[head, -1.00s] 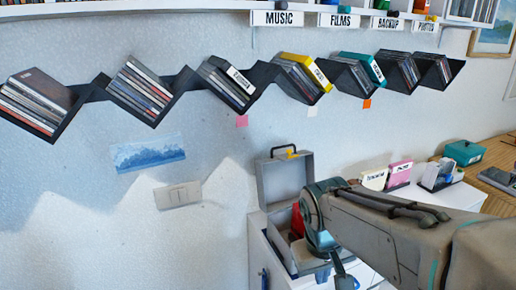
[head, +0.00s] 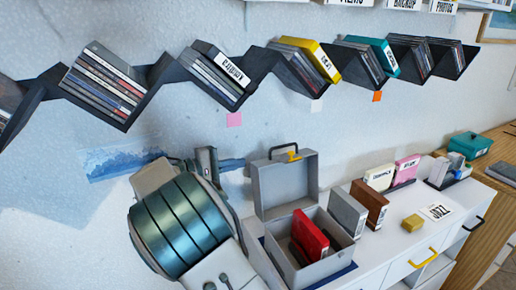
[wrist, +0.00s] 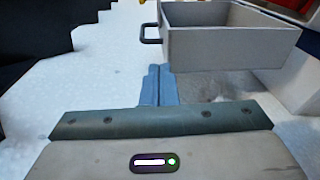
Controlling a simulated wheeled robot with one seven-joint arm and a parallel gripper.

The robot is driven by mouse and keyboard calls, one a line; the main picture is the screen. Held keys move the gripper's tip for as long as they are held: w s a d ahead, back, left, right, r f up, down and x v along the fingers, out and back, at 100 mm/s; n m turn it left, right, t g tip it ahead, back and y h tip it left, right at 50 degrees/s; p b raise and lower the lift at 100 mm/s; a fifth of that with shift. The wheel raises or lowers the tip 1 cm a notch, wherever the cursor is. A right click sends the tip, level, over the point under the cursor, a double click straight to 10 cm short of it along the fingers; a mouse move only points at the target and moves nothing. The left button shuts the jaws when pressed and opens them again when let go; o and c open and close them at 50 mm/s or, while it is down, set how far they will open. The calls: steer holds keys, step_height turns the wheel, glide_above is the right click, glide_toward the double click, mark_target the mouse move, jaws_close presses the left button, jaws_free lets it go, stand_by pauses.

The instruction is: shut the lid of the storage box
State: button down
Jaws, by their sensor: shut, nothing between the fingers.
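The grey storage box (head: 330,262) stands open on the white cabinet in the head view, with a red case (head: 310,236) inside. Its lid (head: 286,186) stands upright at the back, against the wall side, with a black handle and yellow latch on top. In the wrist view the hollow lid (wrist: 225,50) shows sideways at the upper right, its handle pointing left. My gripper (wrist: 160,72) is shut and empty, its blue fingers just below the lid's near edge in the picture. In the head view my arm is left of the box and the fingertips cannot be made out.
A grey case (head: 346,210) and a brown case (head: 372,203) stand right of the box. The zigzag disc shelf (head: 265,65) runs along the wall above.

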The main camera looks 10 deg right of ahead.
steer(key=w+d+t+p, duration=0.1)
steer(key=w+d, duration=0.4)
steer(key=d, duration=0.2)
steer(key=shift+w+d+r+h+p, duration=0.15)
steer(key=shift+h+p, duration=0.15)
steer(key=shift+p, duration=0.1)
